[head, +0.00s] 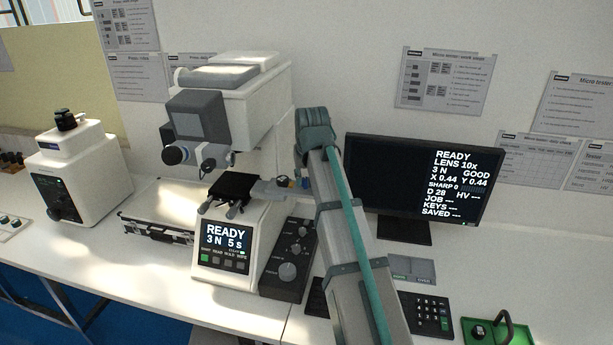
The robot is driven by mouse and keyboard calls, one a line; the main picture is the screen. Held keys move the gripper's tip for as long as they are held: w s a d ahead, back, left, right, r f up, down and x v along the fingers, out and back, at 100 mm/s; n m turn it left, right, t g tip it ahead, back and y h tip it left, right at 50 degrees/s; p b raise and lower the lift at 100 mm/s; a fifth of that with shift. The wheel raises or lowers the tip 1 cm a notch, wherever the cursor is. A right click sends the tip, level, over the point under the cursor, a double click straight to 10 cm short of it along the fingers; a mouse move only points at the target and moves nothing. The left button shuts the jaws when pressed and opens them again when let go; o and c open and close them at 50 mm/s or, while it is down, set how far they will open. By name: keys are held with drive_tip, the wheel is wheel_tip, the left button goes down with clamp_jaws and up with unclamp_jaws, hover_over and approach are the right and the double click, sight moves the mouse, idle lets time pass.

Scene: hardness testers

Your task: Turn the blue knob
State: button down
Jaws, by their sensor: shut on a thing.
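The hardness tester (235,120) is a white machine with a grey head and a lit READY screen on its base. My arm comes up from the lower right, bends at the top and hides most of my gripper (298,183). The little that shows of the gripper is at the blue knob, shut on it. The fingertips are too small and covered to make out.
A dark control box with dials (289,262) stands right of the tester's base. A monitor (415,183) and keypad (426,314) are further right.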

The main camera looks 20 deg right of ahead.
drive_tip(key=m+h, duration=0.1)
drive_tip(key=m, duration=0.2)
drive_tip(key=m+g+h, duration=0.1)
drive_tip(key=m, duration=0.2)
drive_tip(key=shift+w+a+m, duration=0.1)
drive_tip(key=shift+a+m, duration=0.05)
drive_tip(key=shift+m, duration=0.15)
idle(0.4)
drive_tip(key=c, duration=0.9)
unclamp_jaws()
drive_tip(key=v, duration=1.2)
drive_tip(key=shift+a, duration=0.2)
drive_tip(key=shift+w, duration=0.1)
